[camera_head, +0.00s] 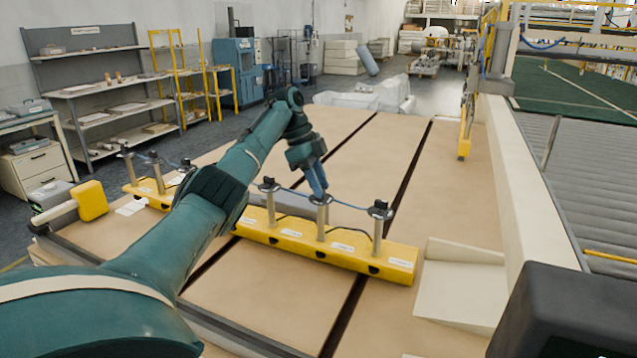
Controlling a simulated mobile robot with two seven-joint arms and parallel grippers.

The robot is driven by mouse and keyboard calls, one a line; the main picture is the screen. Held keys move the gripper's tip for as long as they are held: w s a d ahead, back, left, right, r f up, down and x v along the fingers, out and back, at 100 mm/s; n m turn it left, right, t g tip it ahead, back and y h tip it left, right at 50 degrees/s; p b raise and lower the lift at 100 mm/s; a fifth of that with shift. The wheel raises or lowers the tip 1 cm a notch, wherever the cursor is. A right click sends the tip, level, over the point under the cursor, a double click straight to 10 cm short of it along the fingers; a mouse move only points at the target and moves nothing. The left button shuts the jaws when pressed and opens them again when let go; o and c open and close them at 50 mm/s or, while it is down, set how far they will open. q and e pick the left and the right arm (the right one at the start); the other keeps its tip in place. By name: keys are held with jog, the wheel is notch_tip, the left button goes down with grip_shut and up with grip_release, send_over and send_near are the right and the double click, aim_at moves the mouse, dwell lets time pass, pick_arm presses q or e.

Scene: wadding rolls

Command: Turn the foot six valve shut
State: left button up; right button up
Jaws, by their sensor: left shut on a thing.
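A yellow bar (290,239) with white labels lies on the tan table, and three metal posts with dark valve tops stand on it. The labels are too small to read, so I cannot tell which valve is foot six. My left gripper (319,194) points down at the middle valve (321,201) and is shut on its top. The left valve (268,184) and the right valve (379,210) of this bar stand free. A second yellow bar (147,194) with similar posts lies farther left, partly hidden by my left arm. My right gripper is not in view.
A thin blue line links the valve tops. A pale folded sheet (463,285) lies to the right of the front bar. A yellow block (91,200) sits at the table's left edge. The tan tabletop (375,160) behind the bar is mostly clear, with dark gaps across it.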

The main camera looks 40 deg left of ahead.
pick_arm(q)
jog(key=shift+m, duration=0.6)
jog(key=shift+g, duration=0.3)
jog(key=o, duration=1)
